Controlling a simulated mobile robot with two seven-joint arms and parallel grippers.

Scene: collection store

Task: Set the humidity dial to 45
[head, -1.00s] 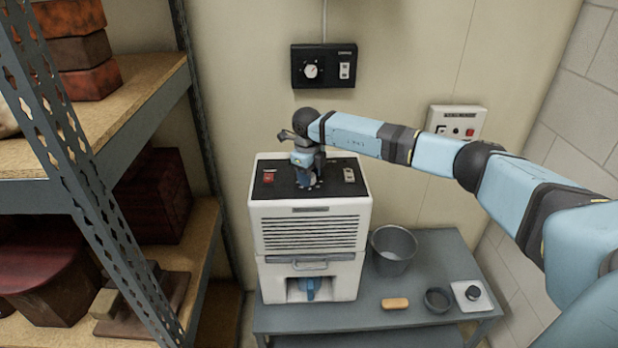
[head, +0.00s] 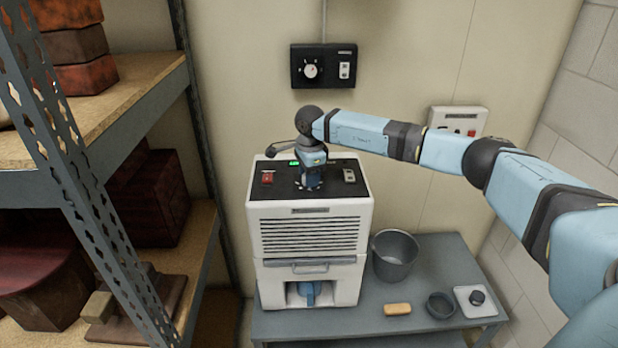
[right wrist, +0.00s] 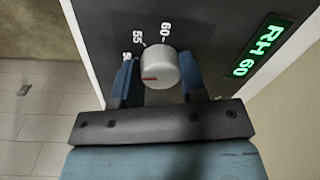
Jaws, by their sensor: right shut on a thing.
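The humidity dial is a round light-grey knob (right wrist: 160,62) with a red mark, on the dark top panel of the white machine (head: 309,210). In the right wrist view, my right gripper (right wrist: 158,66) is shut on the knob, one blue finger on each side. The red mark points to the left and slightly down in that view. A green display (right wrist: 255,55) reads RH 60. In the head view my right gripper (head: 312,186) hides the knob. My left gripper is out of view.
A red switch (head: 267,177) and a pale switch (head: 349,175) flank the gripper. A black control box (head: 323,66) hangs on the wall above. A grey bucket (head: 395,257) stands right of the machine. Metal shelving (head: 150,100) rises at left.

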